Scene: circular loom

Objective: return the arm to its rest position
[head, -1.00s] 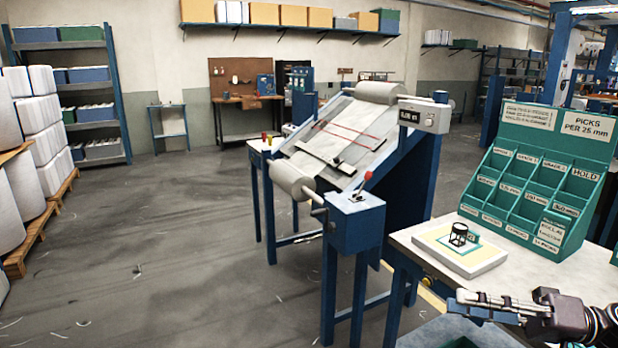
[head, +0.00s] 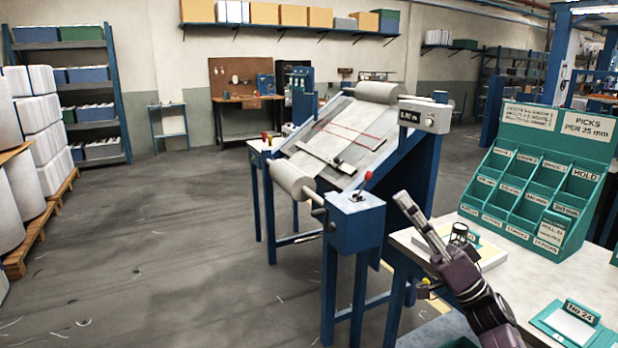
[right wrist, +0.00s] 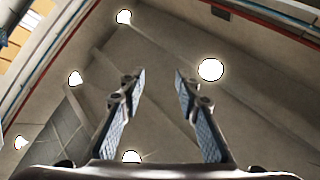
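My right arm comes in from the lower right of the head view. Its gripper (head: 414,214) points up and to the left, in front of the near table's left corner, beside the blue machine box. In the right wrist view the two fingers of the right gripper (right wrist: 158,82) stand apart with nothing between them. Behind them are the ceiling and several round lamps, so the gripper points upward. My left gripper is not in view.
A work table (head: 535,285) carries a teal pick rack (head: 540,185), a small board with a black piece (head: 459,233) and a teal card holder (head: 572,325). A blue-framed inclined machine (head: 355,225) stands left of the table. The floor (head: 160,240) further left is clear.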

